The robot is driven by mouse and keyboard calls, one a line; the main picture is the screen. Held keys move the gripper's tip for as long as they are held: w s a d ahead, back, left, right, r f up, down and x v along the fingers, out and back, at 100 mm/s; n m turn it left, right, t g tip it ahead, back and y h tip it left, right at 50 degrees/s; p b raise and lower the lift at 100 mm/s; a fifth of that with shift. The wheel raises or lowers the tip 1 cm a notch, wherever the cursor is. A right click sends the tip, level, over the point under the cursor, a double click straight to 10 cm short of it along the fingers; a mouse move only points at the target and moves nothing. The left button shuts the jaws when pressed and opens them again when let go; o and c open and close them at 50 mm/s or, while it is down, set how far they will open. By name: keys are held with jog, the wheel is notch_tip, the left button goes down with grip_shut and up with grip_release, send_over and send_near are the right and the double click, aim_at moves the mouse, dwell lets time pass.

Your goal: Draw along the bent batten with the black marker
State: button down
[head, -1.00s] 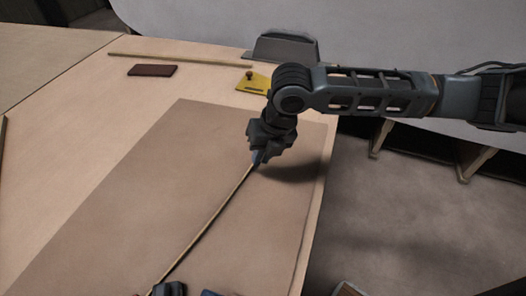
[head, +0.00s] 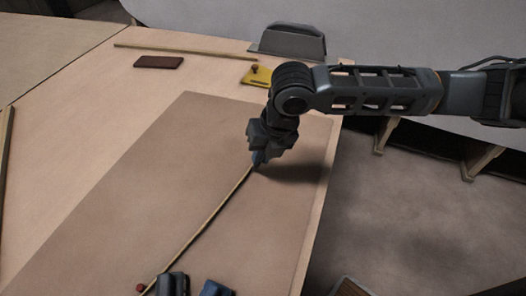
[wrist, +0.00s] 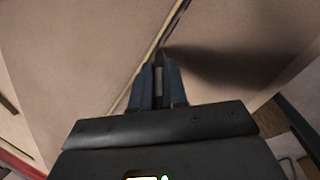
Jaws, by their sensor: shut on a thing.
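The bent batten (head: 205,225) is a thin pale strip curving over the brown sheet (head: 130,235); it also crosses the wrist view (wrist: 172,25). My gripper (head: 257,163) is low over the sheet at the batten's far visible end and covers what lies beyond. In the wrist view my gripper (wrist: 158,78) has its dark blue fingers shut on a slim grey and black thing, which looks like the black marker (wrist: 159,60). Its tip is close beside the batten; I cannot tell whether it touches the sheet. A dark edge along the batten may be shadow or line.
Dark weights (head: 172,285) and a small red ball (head: 140,288) are by the batten's near end. A yellow piece with a brown knob (head: 257,76), a red-brown block (head: 158,62), a straight strip (head: 185,48) and a grey object (head: 287,41) are at the back.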

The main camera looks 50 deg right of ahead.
jog(key=shift+a, duration=0.15)
jog(key=shift+s+a, duration=0.15)
jog(key=shift+a, duration=0.25)
jog(key=shift+a, duration=0.15)
jog(key=shift+s+a, duration=0.1)
jog(key=shift+a, duration=0.4)
jog(key=shift+a, duration=0.2)
jog(key=shift+s+a, duration=0.15)
jog(key=shift+a, duration=0.3)
jog(key=shift+a, duration=0.15)
jog(key=shift+s+a, duration=0.1)
jog(key=shift+a, duration=0.4)
jog(key=shift+a, duration=0.15)
